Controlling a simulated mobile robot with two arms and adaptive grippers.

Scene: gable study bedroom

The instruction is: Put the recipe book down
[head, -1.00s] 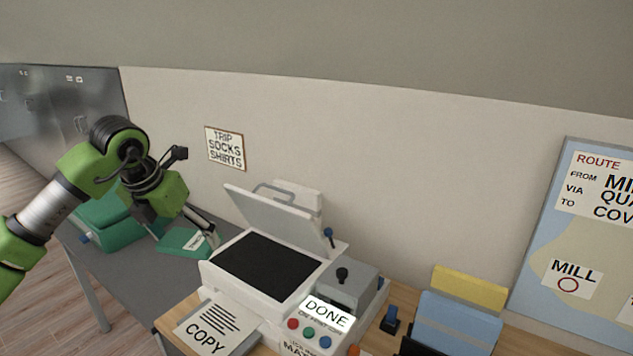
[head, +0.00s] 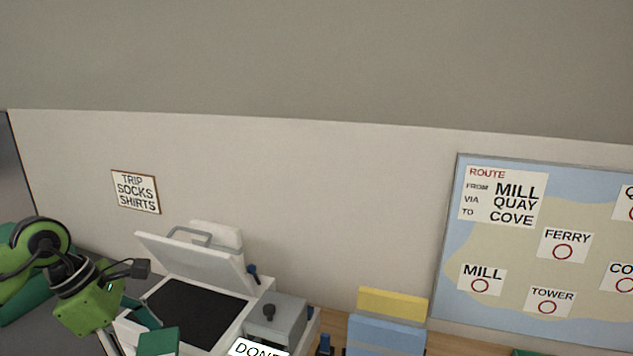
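My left gripper (head: 122,338) is at the lower left, in front of the copier, with its fingertips partly cut off by the bottom edge. A green book (head: 158,343), which I take to be the recipe book, is at its fingers, held over the copier's near left side. The lower part of the book is out of frame and its title cannot be read. My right gripper is not in view.
The copier (head: 236,327) stands with its lid (head: 195,262) raised and its dark glass (head: 193,312) bare. Blue (head: 385,335) and yellow (head: 393,302) upright items stand to its right. A route map board (head: 540,250) hangs on the wall.

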